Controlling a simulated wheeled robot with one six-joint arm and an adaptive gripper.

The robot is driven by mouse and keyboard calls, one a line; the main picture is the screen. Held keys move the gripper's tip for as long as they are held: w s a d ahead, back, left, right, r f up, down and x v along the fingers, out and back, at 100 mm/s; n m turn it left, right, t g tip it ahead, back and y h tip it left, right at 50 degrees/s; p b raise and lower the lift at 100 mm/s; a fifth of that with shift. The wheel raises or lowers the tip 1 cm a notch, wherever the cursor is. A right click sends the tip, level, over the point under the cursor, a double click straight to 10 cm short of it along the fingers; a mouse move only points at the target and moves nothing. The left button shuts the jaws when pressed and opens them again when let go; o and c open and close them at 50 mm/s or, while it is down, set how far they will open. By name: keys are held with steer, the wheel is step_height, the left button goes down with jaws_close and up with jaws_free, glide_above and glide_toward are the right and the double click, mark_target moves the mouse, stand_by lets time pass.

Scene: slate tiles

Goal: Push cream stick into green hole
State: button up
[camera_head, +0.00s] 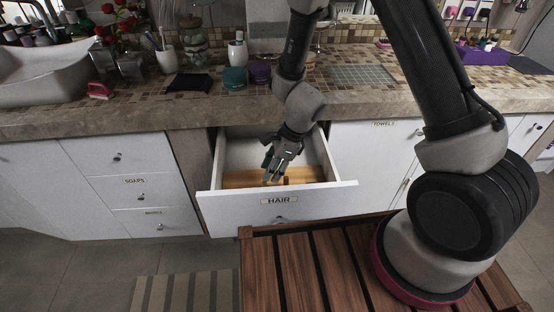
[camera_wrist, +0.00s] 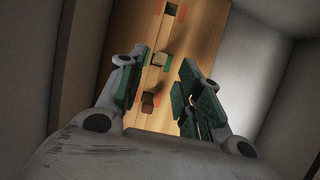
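A wooden board (camera_wrist: 190,42) lies in the open drawer. In the wrist view a small cream stick (camera_wrist: 160,59) stands on it, with small coloured marks nearby. A dark hole (camera_wrist: 171,10) with red-orange marks shows at the far end. I cannot clearly make out a green hole. My gripper (camera_wrist: 160,82) is open, its green-padded fingers apart on either side of the board, with nothing held. In the head view my gripper (camera_head: 272,178) reaches down into the drawer; the stick is not distinguishable there.
The drawer front (camera_head: 279,204), labelled HAIR, and its side walls enclose the board. The stone counter (camera_head: 150,115) overhangs behind, with a teal jar (camera_head: 235,78), a purple jar (camera_head: 260,71) and a sink (camera_head: 45,80). A slatted wooden surface (camera_head: 295,270) stands in front.

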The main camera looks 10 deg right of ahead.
steer(key=s+d+r+n+t, duration=0.1)
steer(key=d+r+n, duration=0.5)
steer(key=r, duration=0.6)
steer(key=s+d+r+n+t, duration=0.15)
steer(key=d+r+n, duration=0.4)
steer(key=r, duration=0.75)
steer(key=s+d+r+n+h, duration=0.2)
steer(key=s+d+r+n, duration=0.1)
steer(key=s+d+r, duration=0.2)
steer(key=s+d+r+n+t+h, duration=0.1)
steer(key=s+d+r+n, duration=0.3)
steer(key=s+d, duration=0.5)
steer(key=d+r+h, duration=0.1)
steer(key=d+r, duration=0.1)
steer(key=d, duration=0.2)
steer(key=shift+d, duration=0.35)
steer(key=shift+t, duration=0.25)
